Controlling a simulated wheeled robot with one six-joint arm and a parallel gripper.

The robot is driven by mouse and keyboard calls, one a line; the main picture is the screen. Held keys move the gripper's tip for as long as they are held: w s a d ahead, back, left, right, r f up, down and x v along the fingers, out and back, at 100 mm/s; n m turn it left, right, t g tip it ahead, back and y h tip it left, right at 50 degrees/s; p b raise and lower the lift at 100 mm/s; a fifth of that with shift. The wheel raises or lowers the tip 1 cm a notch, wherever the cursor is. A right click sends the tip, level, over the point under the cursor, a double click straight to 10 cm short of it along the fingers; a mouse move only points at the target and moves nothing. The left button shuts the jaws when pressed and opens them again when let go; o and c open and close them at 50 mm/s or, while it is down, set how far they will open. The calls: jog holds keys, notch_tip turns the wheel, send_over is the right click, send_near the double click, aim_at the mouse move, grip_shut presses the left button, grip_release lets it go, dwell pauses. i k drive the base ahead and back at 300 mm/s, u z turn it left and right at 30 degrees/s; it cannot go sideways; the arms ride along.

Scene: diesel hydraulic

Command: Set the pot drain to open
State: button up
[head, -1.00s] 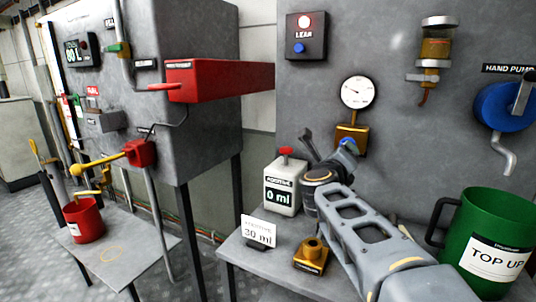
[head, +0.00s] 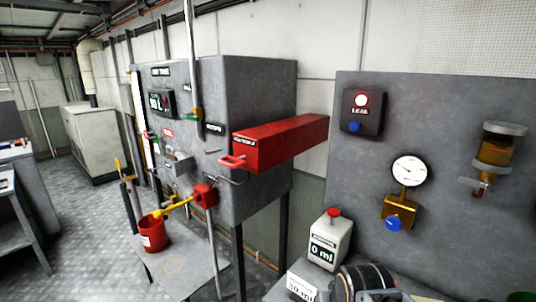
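I cannot read any label that names the pot drain. A yellow lever (head: 178,204) runs from a red valve body (head: 205,195) on the tank's lower front toward the red bucket (head: 153,233). A brass block with a blue knob (head: 393,223) hangs under the round gauge (head: 408,170). My arm's dark joint shows at the bottom centre; my gripper is outside the picture.
A red box (head: 280,144) juts out from the grey tank (head: 262,90). The leak box (head: 362,112) has a lit red lamp. The white additive can (head: 329,240) reads 0 ml, beside a small card (head: 302,287). Floor (head: 95,222) at left is clear.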

aim_at(487, 183)
jog(key=z, duration=1.45)
